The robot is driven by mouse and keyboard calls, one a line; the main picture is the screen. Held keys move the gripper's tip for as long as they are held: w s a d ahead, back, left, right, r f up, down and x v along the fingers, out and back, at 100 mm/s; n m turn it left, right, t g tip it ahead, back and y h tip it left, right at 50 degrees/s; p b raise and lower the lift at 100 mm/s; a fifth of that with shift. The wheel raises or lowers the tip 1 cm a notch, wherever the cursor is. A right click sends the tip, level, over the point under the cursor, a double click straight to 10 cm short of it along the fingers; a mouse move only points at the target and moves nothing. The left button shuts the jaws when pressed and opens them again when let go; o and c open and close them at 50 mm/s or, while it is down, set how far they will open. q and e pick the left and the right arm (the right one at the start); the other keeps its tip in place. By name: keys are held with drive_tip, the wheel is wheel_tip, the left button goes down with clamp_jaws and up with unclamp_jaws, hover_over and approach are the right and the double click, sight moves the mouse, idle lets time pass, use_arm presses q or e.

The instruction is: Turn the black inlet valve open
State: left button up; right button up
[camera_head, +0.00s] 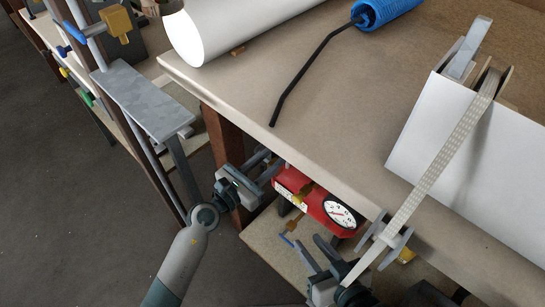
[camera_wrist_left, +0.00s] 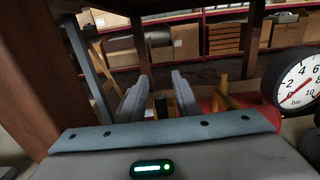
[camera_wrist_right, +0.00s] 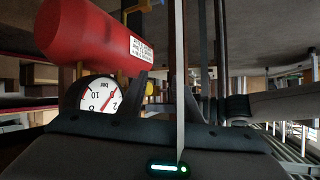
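The red tank (camera_head: 305,195) with a round white pressure gauge (camera_head: 340,214) sits under the workbench's front edge. In the left wrist view the gauge (camera_wrist_left: 298,80) is at the right. My left gripper (camera_head: 266,166) is at the tank's left end, fingers open. In its wrist view a small dark piece (camera_wrist_left: 161,106) shows between the fingers; it may be the black inlet valve, but I cannot tell whether they touch it. My right gripper (camera_head: 320,256) is open below the gauge end. The tank (camera_wrist_right: 85,35) fills the upper left of the right wrist view.
The workbench (camera_head: 300,110) overhangs the tank, with a brown leg (camera_head: 223,135) beside my left gripper. A light strap (camera_head: 430,180) hangs over the front edge near my right gripper.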

use_arm(q)
drive_tip(key=shift+d, duration=0.1)
drive_tip(key=shift+c, duration=0.6)
clamp_jaws()
drive_tip(key=shift+w, duration=0.1)
